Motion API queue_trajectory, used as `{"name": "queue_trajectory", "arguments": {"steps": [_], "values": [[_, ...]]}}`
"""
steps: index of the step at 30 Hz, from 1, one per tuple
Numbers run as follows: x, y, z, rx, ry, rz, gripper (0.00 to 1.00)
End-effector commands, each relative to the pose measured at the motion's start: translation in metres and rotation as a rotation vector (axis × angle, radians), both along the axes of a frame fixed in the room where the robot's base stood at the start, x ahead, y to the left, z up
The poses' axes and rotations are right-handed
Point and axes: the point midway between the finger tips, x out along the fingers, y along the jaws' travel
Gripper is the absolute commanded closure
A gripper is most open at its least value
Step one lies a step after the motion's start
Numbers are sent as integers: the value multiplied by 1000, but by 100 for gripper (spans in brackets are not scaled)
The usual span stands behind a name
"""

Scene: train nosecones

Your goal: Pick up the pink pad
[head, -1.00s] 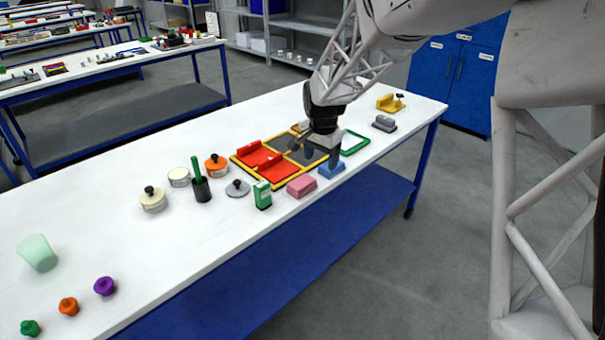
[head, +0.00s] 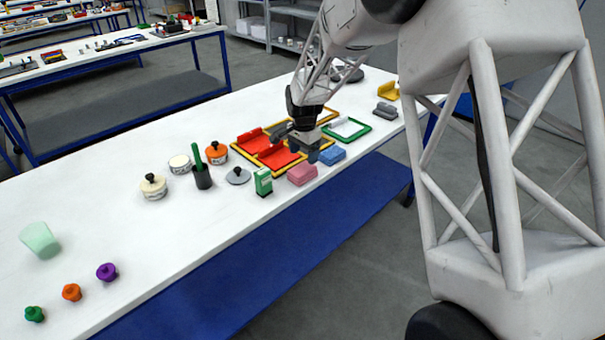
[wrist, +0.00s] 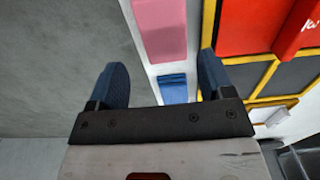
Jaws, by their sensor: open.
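The pink pad (head: 302,173) lies on the white table near its front edge, between the green box and the blue pad. In the wrist view the pink pad (wrist: 160,28) is at the top, beyond the fingertips. My gripper (head: 296,147) is open and empty, above the table close behind the pink pad and the blue pad. In the wrist view my gripper's two blue-tipped fingers (wrist: 165,76) stand wide apart, with the blue pad (wrist: 173,88) showing between them.
A yellow-framed tray (head: 237,152) with red pieces lies behind the pads. The green-and-white box (head: 263,182) stands left of the pink pad; the blue pad (head: 332,155) lies right. A green frame (head: 352,137) and grey block (head: 386,111) are farther right. The table's front edge is close.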

Motion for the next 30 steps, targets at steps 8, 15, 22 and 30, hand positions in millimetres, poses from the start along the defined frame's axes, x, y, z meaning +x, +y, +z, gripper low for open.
{"name": "queue_trajectory", "arguments": {"steps": [8,15,22,30], "values": [[0,0,-22,-1,2,0,26],[0,0,-24,-1,1,0,26],[0,1,-27,0,1,0,26],[0,4,-53,-1,2,0,26]]}}
